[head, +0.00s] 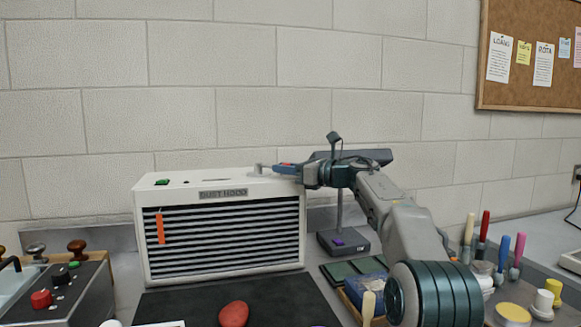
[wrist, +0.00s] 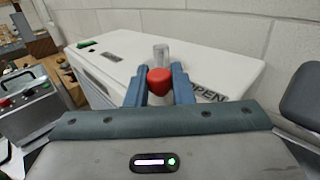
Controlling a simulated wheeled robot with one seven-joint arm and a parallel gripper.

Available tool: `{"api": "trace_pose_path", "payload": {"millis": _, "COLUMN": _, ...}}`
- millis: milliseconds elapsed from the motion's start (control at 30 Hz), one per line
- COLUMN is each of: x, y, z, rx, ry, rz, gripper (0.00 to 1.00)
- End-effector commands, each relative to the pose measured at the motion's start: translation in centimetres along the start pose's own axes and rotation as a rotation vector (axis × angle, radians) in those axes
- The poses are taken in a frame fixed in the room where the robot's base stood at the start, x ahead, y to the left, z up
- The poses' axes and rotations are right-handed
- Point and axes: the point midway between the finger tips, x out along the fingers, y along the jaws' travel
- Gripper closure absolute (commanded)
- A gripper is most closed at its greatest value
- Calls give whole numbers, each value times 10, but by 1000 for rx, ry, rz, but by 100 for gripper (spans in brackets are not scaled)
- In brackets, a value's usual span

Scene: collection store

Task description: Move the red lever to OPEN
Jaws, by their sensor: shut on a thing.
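The red lever (wrist: 160,80) shows its rounded red end between my two blue fingers in the wrist view. My gripper (wrist: 159,88) is shut on it, with a finger on each side. A pale upright cylinder (wrist: 161,55) stands just beyond the red end. The OPEN label (wrist: 207,93) is on the white top, right beside my right finger and partly covered by it. In the head view my gripper (head: 278,168) is at the top right corner of the white dust hood (head: 222,184). The lever is mostly hidden there.
A green switch (head: 162,182) is on the hood's left top, and an orange tag (head: 160,228) hangs on its slatted front. A dark lamp stand (head: 342,242) is close behind my arm. A black mat (head: 275,291) with a red lump (head: 234,314) lies in front.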

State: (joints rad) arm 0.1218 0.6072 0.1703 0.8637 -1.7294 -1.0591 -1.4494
Motion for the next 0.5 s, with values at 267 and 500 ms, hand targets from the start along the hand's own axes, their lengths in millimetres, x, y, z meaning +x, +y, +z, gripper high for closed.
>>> {"api": "trace_pose_path", "payload": {"millis": 267, "x": 0, "y": 0, "z": 1, "rx": 1, "ry": -3, "rz": -2, "gripper": 59}}
{"api": "trace_pose_path", "payload": {"millis": 500, "x": -3, "y": -2, "z": 0, "rx": 1, "ry": -2, "rz": -6, "gripper": 59}}
